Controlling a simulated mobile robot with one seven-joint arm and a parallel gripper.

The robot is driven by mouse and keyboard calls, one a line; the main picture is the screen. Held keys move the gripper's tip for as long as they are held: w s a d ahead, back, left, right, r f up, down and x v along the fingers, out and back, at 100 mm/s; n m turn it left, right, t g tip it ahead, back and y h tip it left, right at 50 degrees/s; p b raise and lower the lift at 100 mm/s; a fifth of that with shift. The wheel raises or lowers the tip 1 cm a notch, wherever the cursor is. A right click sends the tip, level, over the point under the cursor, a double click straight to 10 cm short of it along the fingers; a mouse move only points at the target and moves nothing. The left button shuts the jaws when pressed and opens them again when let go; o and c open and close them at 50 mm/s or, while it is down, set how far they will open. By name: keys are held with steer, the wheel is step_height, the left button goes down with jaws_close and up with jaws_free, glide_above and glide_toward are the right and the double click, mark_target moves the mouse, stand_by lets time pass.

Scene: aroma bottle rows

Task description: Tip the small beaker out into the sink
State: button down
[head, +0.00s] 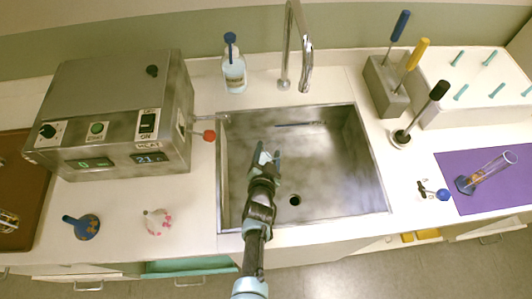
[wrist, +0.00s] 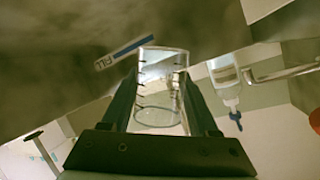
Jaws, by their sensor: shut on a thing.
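The small beaker (wrist: 160,85) is clear glass with dark graduation marks and sits between the two fingers of my gripper (wrist: 160,105) in the wrist view. No liquid can be made out in it. In the head view my gripper (head: 264,158) is over the left part of the metal sink (head: 335,165), shut on the beaker, which is hardly visible there. The wrist view shows the surroundings upside down, so my wrist is rolled over. I cannot clearly tell which end of the beaker is its mouth. The drain is in the sink's front part.
A curved tap (head: 303,60) stands behind the sink, and a blue-capped bottle (head: 234,75) behind its left corner. A grey machine (head: 115,110) with a red knob (head: 209,135) is at the left. A tool block (head: 387,90) and a purple mat (head: 500,200) are at the right.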

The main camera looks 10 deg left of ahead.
mark_target(280, 152)
steer(key=shift+d+r+m+y+b, duration=0.3)
steer(key=shift+d+m+y+b, duration=0.35)
steer(key=shift+b, duration=2.35)
steer(key=shift+d+r+m+y+b, duration=0.3)
steer(key=shift+m+b, duration=0.35)
steer(key=shift+b, duration=0.85)
steer(key=shift+r+m+y+b, duration=0.65)
steer(key=shift+m+b, duration=0.35)
steer(key=shift+b, duration=0.35)
steer(key=shift+r+m+b, duration=0.15)
steer(key=shift+m+b, duration=0.25)
steer(key=shift+r+m+t+y+b, duration=0.2)
steer(key=shift+m+t+y+b, duration=0.15)
steer(key=shift+m+b, duration=0.2)
steer(key=shift+d, duration=0.1)
steer(key=shift+d+r+m+y+b, duration=0.25)
steer(key=shift+d+r+m+b, duration=0.15)
steer(key=shift+b, duration=0.35)
steer(key=shift+w+d+m+b, duration=0.1)
steer(key=shift+d+m+b, duration=0.1)
steer(key=shift+m+b, duration=0.2)
steer(key=shift+d+r+m+t+y+b, duration=0.2)
steer(key=shift+r+m+t+y+b, duration=0.15)
steer(key=shift+m+b, duration=0.35)
steer(key=shift+d+r+m+t+y+b, duration=0.25)
steer(key=shift+m+t+y+b, duration=0.1)
steer(key=shift+m+b, duration=0.3)
